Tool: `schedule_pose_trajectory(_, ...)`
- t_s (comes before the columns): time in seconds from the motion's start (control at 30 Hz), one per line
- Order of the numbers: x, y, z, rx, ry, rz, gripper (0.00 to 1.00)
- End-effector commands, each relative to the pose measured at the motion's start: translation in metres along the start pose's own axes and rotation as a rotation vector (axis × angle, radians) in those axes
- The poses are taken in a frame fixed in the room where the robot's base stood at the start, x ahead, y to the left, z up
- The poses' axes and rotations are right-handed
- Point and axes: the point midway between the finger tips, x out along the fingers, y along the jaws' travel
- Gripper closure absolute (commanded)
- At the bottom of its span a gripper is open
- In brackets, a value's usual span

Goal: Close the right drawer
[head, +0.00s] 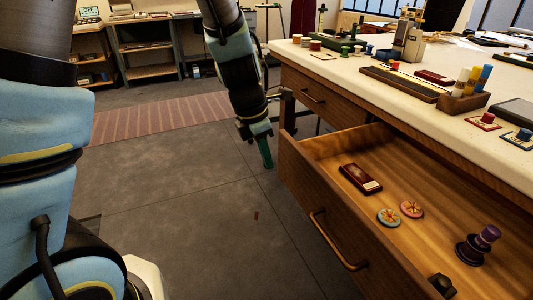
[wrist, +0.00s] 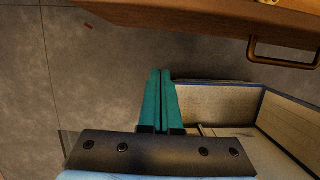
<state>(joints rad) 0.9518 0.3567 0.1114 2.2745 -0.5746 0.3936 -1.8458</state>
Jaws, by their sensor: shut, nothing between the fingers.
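The right drawer (head: 325,222) of the wooden table is pulled far out, with its bar handle (head: 335,242) on the front panel. Its front panel (wrist: 200,16) crosses the top of the wrist view, and the handle (wrist: 252,52) shows at the upper right there. My gripper (head: 268,164) is shut and empty, pointing down over the floor to the left of the drawer's far front corner. Its green fingers (wrist: 160,74) lie together in the wrist view, apart from the drawer front.
The drawer holds a dark red case (head: 360,179), two round discs and a purple spool-like piece (head: 477,246). Another drawer (head: 312,94) farther along is shut. A blue-rimmed, box-like thing (wrist: 290,120) lies right of my fingers.

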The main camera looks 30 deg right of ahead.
Motion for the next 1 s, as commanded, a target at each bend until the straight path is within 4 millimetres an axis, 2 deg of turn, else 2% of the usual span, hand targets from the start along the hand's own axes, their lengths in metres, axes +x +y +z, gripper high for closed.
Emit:
schedule_pose_trajectory(0.03,0.015,-0.001,-0.002,-0.001,0.003,-0.004,1.0)
schedule_pose_trajectory(0.27,0.061,0.0,-0.002,-0.001,0.002,-0.003,1.0)
schedule_pose_trajectory(0.4,0.061,-0.001,0.022,0.006,0.001,-0.001,1.0)
schedule_pose_trajectory(0.53,0.064,0.0,0.033,0.004,0.002,0.0,1.0)
schedule_pose_trajectory(1.0,0.066,0.0,0.038,0.001,0.001,0.001,1.0)
